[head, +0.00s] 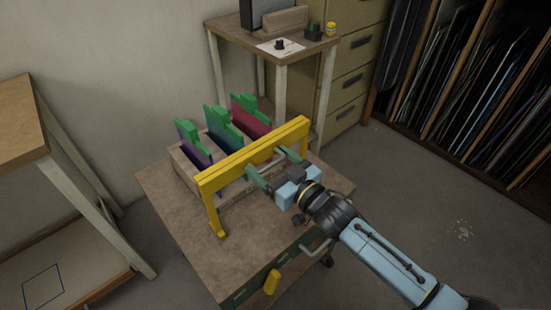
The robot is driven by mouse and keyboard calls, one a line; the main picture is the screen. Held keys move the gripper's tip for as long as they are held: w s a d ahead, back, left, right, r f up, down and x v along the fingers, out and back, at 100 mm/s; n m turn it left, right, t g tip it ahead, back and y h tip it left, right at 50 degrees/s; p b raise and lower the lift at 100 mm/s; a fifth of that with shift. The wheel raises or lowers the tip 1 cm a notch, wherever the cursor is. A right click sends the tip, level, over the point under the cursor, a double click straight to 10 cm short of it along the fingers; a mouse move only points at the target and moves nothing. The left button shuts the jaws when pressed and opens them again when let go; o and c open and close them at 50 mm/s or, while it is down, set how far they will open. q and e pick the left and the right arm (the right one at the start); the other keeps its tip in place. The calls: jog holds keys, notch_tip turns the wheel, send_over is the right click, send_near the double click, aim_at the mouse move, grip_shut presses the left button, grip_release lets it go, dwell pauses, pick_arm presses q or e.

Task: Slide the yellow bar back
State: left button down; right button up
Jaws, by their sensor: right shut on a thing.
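The yellow bar (255,152) is a long beam with a leg down at its left end, standing across the cart top (190,240). It runs in front of a wooden rack (185,168) that holds purple, teal and red panels with green clips on top. The bar's right leg is mostly hidden by the gripper and arm. My left gripper is not in view.
A yellow tag-like piece (271,282) hangs at the cart's front edge, beside a metal handle (319,250). A small table (235,35) with a paper and jars stands behind. Another wooden table (18,115) is at left. Shelves of glass sheets stand at right. The cart's front left top is clear.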

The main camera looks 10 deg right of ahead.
jog(key=shift+s+f, duration=0.1)
jog(key=shift+f, duration=0.05)
jog(key=o, duration=1)
jog(key=shift+d, duration=0.1)
jog(key=shift+o, duration=1.3)
jog(key=shift+s+d, duration=0.1)
jog(key=shift+s, duration=0.05)
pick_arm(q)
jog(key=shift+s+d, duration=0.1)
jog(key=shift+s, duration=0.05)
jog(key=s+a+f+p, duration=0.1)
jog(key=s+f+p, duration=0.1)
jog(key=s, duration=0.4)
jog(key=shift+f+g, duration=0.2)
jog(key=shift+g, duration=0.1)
pick_arm(e)
jog(key=v, duration=1.3)
